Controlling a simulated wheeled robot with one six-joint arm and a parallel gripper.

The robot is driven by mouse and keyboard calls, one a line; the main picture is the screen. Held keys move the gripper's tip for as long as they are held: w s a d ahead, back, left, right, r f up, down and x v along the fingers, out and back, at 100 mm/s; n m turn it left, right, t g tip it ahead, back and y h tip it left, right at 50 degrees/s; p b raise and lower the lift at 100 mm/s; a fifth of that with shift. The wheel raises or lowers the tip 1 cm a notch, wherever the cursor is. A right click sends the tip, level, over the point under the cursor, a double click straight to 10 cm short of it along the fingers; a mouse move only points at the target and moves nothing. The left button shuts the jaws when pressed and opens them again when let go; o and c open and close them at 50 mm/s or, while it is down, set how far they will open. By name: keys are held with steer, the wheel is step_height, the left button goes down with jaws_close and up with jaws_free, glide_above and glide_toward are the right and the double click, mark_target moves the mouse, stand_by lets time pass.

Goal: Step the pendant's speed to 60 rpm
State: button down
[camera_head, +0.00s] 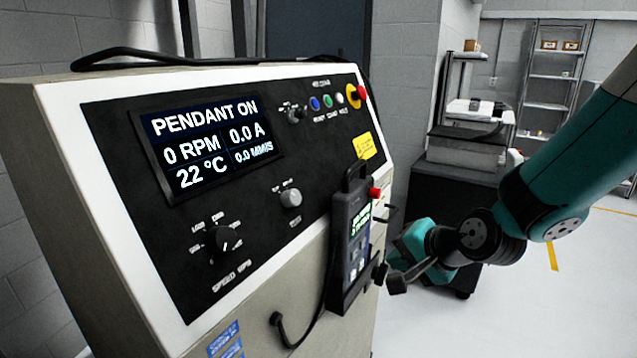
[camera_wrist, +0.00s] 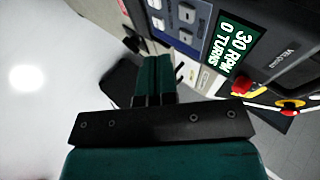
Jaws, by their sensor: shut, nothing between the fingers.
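The pendant (camera_head: 350,235) is a dark handheld box hung upright on the right front of the cabinet, with a green-lit screen and buttons below it. In the wrist view its screen (camera_wrist: 233,48) reads 30 RPM and 0 TURNS. Grey buttons (camera_wrist: 187,13) sit beside the screen there. A red knob (camera_wrist: 243,85) shows near the pendant's end. My gripper (camera_head: 385,276) is just right of the pendant's lower part in the head view. In the wrist view my gripper (camera_wrist: 154,65) is shut and empty, beside the button area. I cannot tell whether it touches the pendant.
The cabinet's display (camera_head: 208,146) reads PENDANT ON, 0 RPM, 0.0 A, 22 °C. A speed dial (camera_head: 222,238) and a knob (camera_head: 291,198) are on its panel. A cable (camera_head: 310,325) hangs below the pendant. A dark cart (camera_head: 455,185) stands behind; the floor at right is open.

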steer(key=s+a+r+n+g, duration=0.1)
steer(key=s+r+n+g, duration=0.1)
steer(key=s+n, duration=0.3)
steer(key=s+a+r+n+g, duration=0.1)
steer(key=s+r+n+g, duration=0.2)
steer(key=s, duration=0.8)
steer(key=s+a+r+n+g+h, duration=0.1)
steer(key=s+r+n+g, duration=0.2)
steer(key=s+n, duration=0.4)
steer(key=shift+s+r+n, duration=0.25)
steer(key=shift+s+n, duration=0.05)
steer(key=shift+s, duration=0.65)
steer(key=shift+a, duration=0.15)
